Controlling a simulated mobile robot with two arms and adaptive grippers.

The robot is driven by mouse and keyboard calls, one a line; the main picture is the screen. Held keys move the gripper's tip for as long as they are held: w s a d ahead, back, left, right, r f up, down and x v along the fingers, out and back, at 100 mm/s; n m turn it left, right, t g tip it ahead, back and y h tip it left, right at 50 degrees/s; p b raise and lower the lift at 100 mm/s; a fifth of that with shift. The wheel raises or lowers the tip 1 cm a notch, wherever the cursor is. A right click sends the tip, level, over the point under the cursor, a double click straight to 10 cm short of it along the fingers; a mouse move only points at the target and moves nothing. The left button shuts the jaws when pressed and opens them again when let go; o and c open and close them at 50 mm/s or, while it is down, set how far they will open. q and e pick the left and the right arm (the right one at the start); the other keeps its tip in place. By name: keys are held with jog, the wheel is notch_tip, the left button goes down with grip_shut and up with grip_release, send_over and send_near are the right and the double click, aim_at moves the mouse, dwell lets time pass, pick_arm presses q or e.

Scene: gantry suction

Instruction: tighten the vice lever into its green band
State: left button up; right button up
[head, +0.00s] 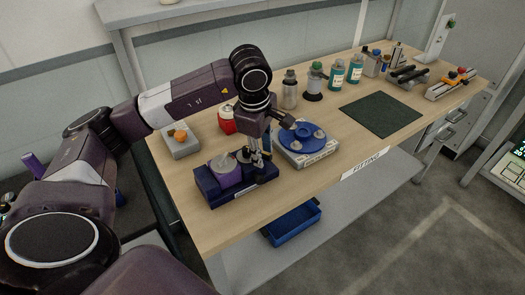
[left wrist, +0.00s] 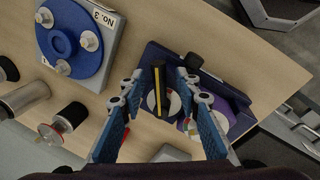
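The dark blue vice (head: 208,192) stands near the front left of the bench, with a purple block (head: 225,173) in it. In the left wrist view the vice (left wrist: 232,92) lies right of centre. A black bar with a yellow stripe (left wrist: 158,88), which looks like the lever, stands over a round pale dial (left wrist: 173,104). My left gripper (head: 259,160) points down at the vice's right end. In the left wrist view its blue fingers (left wrist: 159,82) are apart, on either side of the bar, with gaps visible. My right gripper is out of view.
A blue turntable (head: 299,134) stands close right of the vice. A grey box with orange parts (head: 181,142) and a red can (head: 226,121) are behind. Bottles (head: 337,75) line the back. The green mat (head: 382,113) is clear. A blue bin (head: 292,226) is below.

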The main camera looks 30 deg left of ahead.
pick_arm(q)
notch_tip(320, 180, up, 12)
jog(key=s, duration=0.2)
jog(key=shift+s+d, duration=0.15)
dwell(0.4)
jog(key=shift+f, duration=0.15)
